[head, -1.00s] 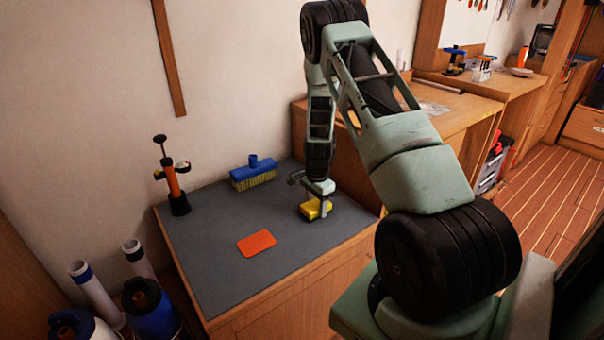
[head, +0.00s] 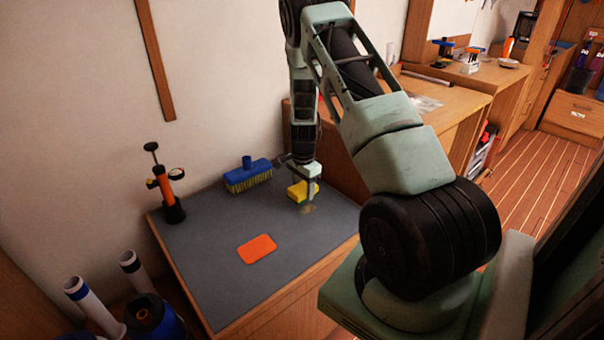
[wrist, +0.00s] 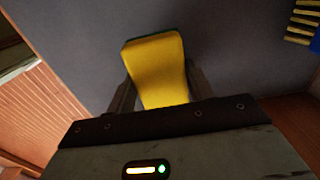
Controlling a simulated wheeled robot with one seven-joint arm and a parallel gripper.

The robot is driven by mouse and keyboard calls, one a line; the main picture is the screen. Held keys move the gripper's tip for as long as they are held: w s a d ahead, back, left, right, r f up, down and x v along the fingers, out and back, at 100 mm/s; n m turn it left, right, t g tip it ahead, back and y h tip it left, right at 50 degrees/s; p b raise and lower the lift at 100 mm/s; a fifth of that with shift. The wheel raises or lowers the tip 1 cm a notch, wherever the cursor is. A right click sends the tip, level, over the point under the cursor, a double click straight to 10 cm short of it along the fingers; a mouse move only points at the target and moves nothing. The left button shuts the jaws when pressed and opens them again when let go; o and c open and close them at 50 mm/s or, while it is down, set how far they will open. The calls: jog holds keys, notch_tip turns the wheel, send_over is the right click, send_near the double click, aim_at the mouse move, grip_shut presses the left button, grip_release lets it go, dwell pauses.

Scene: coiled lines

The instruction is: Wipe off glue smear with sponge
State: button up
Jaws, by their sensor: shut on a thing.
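My gripper (head: 307,190) is shut on the yellow sponge (head: 297,191) over the back right part of the grey worktop mat (head: 205,245). In the wrist view the sponge (wrist: 158,68) sits between the two fingers (wrist: 160,92) and sticks out past them. A faint brownish-yellow smear (head: 308,210) shows on the mat just in front of the sponge. The sponge's underside is hidden, so I cannot tell if it touches the mat.
A blue brush (head: 247,175) stands behind and left of the sponge. An orange flat pad (head: 257,249) lies nearer the front. A black-and-orange pump (head: 168,190) stands at the left corner. The mat between them is clear.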

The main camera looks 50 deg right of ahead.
jog(key=shift+r+p, duration=1.15)
jog(key=shift+r, duration=0.75)
jog(key=p, duration=0.3)
jog(key=shift+a+r+p, duration=0.1)
jog(key=shift+r+p, duration=0.25)
jog(key=shift+p, duration=1.35)
jog(key=shift+f+p, duration=0.25)
jog(key=shift+p, duration=0.35)
